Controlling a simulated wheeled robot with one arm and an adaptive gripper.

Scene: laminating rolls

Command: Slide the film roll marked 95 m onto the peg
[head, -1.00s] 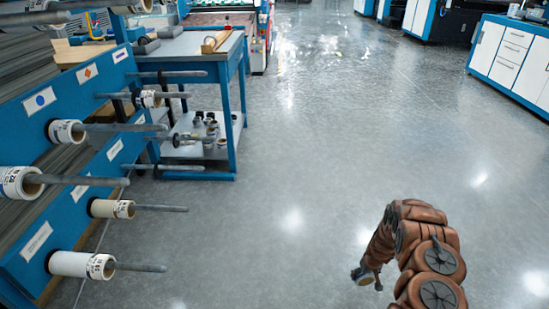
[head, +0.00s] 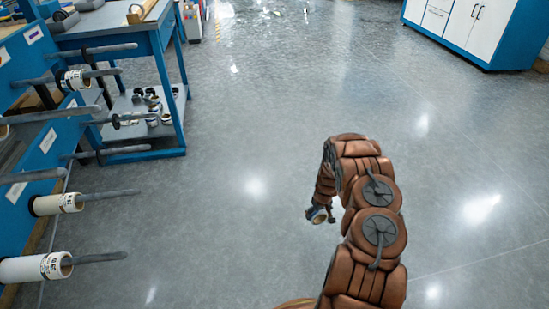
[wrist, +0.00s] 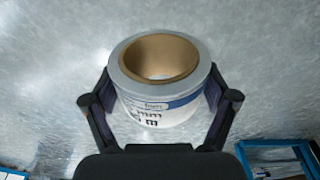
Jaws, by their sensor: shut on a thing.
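My gripper (wrist: 159,100) is shut on a short white film roll (wrist: 150,106) with a blue band and a brown cardboard core. In the wrist view its open core faces the camera, and the print on its side is too partial to read. In the head view the held roll (head: 318,214) hangs over open floor, apart from the rack. Several grey pegs stick out from the blue rack at the left, among them a bare peg (head: 112,150). Other pegs carry white rolls, such as a lower roll (head: 30,269) and a middle roll (head: 58,204).
A blue workbench (head: 170,90) stands behind the rack, with several small rolls on its lower shelf (head: 130,110). A blue and white cabinet (head: 478,30) stands at the far right. The grey floor (head: 250,150) between is clear.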

